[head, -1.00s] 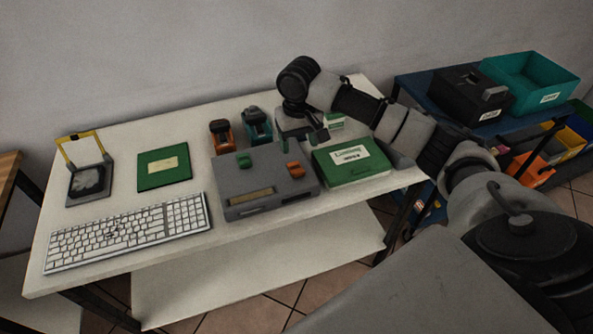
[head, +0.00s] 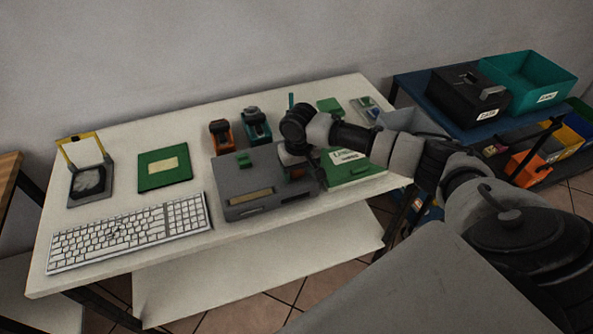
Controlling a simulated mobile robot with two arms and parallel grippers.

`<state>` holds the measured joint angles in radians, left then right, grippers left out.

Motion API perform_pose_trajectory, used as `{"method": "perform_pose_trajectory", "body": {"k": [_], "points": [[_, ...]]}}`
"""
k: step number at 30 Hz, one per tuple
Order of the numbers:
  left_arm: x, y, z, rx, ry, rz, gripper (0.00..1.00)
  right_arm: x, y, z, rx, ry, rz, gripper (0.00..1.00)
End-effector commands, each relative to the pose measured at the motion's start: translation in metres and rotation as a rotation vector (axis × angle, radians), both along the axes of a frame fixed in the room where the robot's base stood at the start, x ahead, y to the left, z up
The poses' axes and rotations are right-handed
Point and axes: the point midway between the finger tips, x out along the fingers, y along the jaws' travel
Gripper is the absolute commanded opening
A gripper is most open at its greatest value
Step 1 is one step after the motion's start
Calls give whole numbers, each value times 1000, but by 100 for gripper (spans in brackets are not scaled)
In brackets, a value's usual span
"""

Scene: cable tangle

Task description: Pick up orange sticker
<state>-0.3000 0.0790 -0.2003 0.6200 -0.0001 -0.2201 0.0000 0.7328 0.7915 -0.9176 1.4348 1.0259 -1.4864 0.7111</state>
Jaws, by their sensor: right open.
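The small orange piece (head: 297,173) sits on the right part of the grey box's top in the head view. It is mostly hidden and shaded by my right gripper, so I cannot tell whether they touch. My right gripper (head: 298,164) is open and points down right over it. The grey box (head: 234,194) stands on the white table and also bears a small green piece (head: 244,160). My left gripper is not in view.
A green box (head: 350,174) stands right of the grey box, partly behind my arm. An orange device (head: 221,134) and a teal device (head: 256,126) stand behind it. A keyboard (head: 130,232) and green board (head: 164,167) lie left. Bins (head: 528,80) stand far right.

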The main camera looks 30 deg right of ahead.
Motion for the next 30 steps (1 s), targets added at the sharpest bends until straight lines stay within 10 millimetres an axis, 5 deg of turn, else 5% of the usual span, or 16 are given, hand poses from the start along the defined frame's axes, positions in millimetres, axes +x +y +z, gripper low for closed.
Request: {"method": "perform_pose_trajectory", "body": {"k": [2, 11, 23, 30], "points": [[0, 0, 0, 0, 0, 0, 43, 0, 0, 0, 0, 0, 0, 61], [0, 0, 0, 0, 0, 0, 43, 0, 0, 0, 0, 0, 0, 17], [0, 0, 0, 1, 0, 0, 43, 0, 0, 3, 0, -1, -1, 17], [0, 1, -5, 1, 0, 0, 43, 1, 0, 27, 0, -4, -1, 17]]}}
